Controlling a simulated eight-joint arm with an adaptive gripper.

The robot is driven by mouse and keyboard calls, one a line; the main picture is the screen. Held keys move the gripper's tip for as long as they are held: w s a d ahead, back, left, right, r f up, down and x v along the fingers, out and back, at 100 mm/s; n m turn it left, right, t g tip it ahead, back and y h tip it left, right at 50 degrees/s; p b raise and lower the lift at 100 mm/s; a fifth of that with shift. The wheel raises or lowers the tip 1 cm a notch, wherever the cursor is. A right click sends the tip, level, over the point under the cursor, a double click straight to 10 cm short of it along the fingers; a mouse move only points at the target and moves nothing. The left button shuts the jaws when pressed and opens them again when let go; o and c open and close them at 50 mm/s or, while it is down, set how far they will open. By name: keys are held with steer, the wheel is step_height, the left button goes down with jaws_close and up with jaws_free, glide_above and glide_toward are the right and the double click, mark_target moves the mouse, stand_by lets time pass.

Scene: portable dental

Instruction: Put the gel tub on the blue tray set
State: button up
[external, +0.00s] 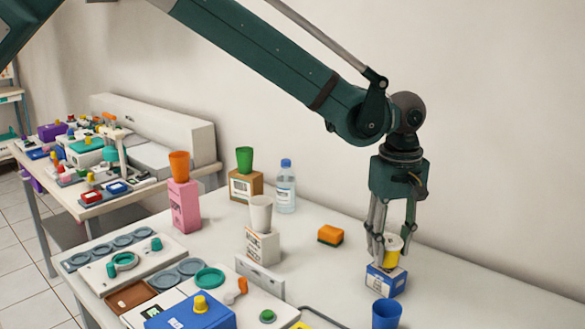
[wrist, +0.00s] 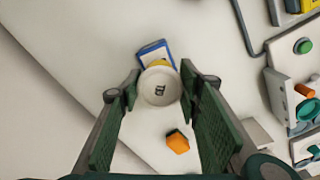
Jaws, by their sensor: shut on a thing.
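The gel tub, a yellow tub with a white lid (external: 393,242), is between the fingers of my gripper (external: 388,245) at the right of the table. In the wrist view its round white lid (wrist: 160,87) with a dark mark sits between the green pads of my gripper (wrist: 158,88), which is shut on it. The tub is directly over a blue and white box (external: 386,281); whether it touches the box I cannot tell. A tray with grey-blue round dishes (external: 103,247) lies at the left. I cannot tell for sure whether it is the blue tray set.
An orange sponge (external: 330,236) lies left of my gripper. A blue cup (external: 386,313) stands in front. A white cup on a box (external: 260,214), a bottle (external: 286,188), a pink box (external: 185,205) and a blue box (external: 190,313) stand further left. The table's right side is mostly bare.

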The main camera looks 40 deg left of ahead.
mark_target(391, 240)
steer(key=shift+f, duration=0.6)
steer(key=shift+f, duration=0.15)
steer(key=o, duration=0.9)
step_height(391, 240, up, 12)
steer(key=shift+r, duration=0.2)
stand_by(0.5)
